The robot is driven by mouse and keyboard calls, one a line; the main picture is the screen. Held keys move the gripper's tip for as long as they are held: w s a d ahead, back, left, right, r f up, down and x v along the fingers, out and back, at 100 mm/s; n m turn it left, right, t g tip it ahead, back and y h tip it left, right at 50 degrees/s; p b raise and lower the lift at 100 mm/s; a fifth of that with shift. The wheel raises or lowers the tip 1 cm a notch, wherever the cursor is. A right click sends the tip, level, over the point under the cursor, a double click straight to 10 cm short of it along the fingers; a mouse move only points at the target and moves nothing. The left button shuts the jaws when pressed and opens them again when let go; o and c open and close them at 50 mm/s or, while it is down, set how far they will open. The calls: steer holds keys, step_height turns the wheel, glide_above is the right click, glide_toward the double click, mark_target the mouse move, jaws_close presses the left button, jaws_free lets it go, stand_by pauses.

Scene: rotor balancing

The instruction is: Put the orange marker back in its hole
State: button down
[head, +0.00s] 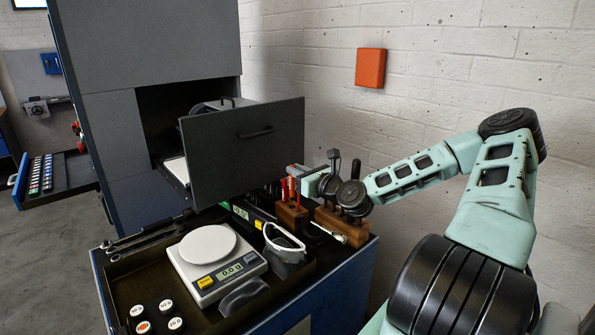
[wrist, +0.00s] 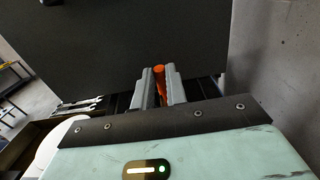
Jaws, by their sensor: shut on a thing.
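My gripper (head: 297,172) is shut on the orange marker (wrist: 159,69). In the wrist view the marker's orange end shows between the two grey fingers, with a little more orange lower down between them. In the head view my gripper is just above a small wooden block (head: 291,216) with red-orange markers (head: 284,190) standing at it. The holes in the block are too small to make out, and I cannot tell whether the held marker's lower end touches the block.
An open grey drawer front (head: 240,150) stands close left of my gripper. A second wooden block (head: 345,228) is to the right. A white wall is behind.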

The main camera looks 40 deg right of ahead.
steer(key=shift+f, duration=0.3)
steer(key=shift+f+b, duration=1.5)
steer(key=shift+f, duration=0.5)
steer(key=c, duration=1.3)
jaws_free()
steer(key=shift+c, duration=0.2)
